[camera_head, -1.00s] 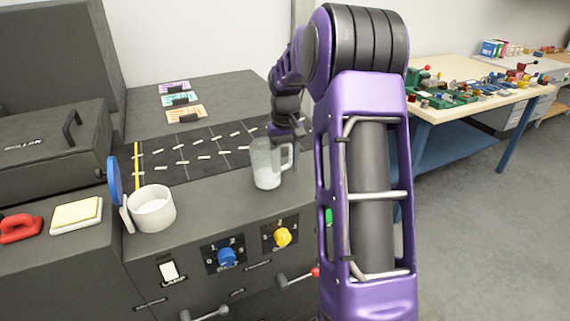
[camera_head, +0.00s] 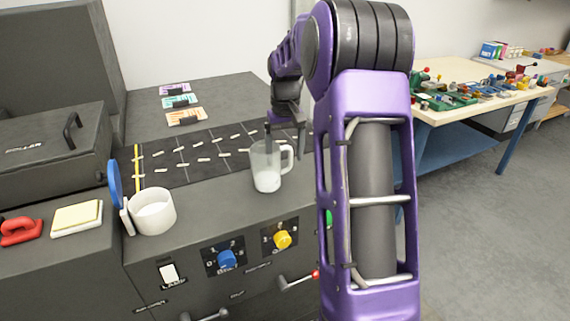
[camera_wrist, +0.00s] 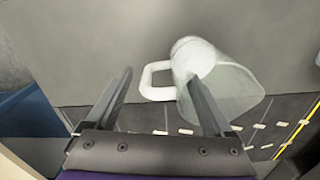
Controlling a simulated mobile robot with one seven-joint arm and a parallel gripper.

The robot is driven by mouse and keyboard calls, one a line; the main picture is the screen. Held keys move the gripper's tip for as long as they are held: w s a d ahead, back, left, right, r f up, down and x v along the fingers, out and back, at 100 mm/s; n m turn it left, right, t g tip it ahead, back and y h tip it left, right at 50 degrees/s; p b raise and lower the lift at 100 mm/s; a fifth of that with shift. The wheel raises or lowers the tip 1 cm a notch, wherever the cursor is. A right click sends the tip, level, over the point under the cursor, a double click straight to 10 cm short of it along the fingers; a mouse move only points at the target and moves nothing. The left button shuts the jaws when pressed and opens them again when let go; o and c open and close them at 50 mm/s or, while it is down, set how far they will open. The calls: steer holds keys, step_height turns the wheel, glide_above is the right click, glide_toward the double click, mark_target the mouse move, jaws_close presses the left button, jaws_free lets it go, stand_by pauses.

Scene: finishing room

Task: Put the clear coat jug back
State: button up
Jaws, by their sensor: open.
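The clear coat jug (camera_head: 266,168) is a see-through jug with a white handle and whitish contents low inside. It stands upright on the front part of the dark machine top, at the edge of the gridded mat. My gripper (camera_head: 284,136) is open above and behind the jug in the head view, partly hidden by my arm. In the wrist view the jug (camera_wrist: 215,80) lies beyond and beside the right finger of my gripper (camera_wrist: 160,95), which covers part of it. The handle reaches into the space between the fingers. I cannot tell whether a finger touches the jug.
Knobs and levers line the machine's front. A cluttered workbench (camera_head: 455,105) stands right.

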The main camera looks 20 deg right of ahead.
step_height(320, 180, up, 8)
steer(key=shift+p, duration=0.35)
